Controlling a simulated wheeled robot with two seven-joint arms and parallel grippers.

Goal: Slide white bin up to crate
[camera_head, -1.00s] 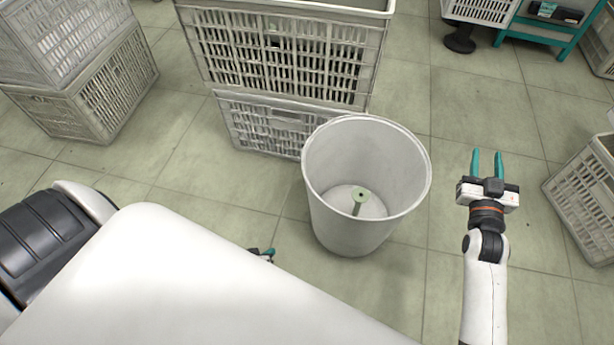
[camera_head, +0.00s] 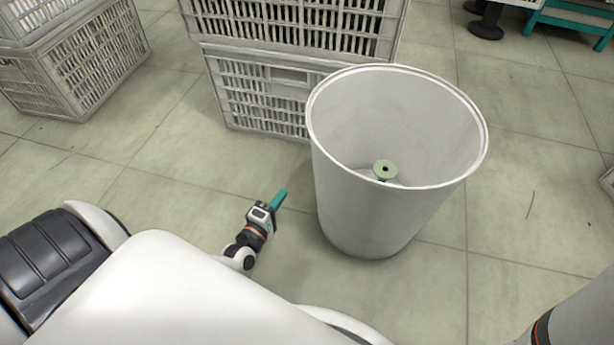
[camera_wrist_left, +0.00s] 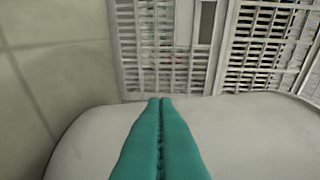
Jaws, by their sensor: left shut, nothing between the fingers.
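The white bin (camera_head: 375,215) stands upright on the floor, with a green bobbin (camera_head: 385,169) inside it. The stacked crates stand behind it, and the lower crate (camera_head: 262,95) is partly hidden by the bin's rim. From this angle I cannot tell whether bin and crate touch. My left gripper (camera_head: 280,199) is shut and empty, low at the bin's left side, with its fingers pointing toward the bin and crates. In the left wrist view the shut teal fingers (camera_wrist_left: 160,105) lie in front of the bin's pale wall (camera_wrist_left: 240,125), with the crate lattice (camera_wrist_left: 160,45) beyond. My right gripper is out of view.
Another crate stack (camera_head: 75,75) stands at the far left. A teal stand (camera_head: 570,22) and a black foot (camera_head: 486,28) are at the back right. The tiled floor (camera_head: 545,150) right of the bin is largely clear.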

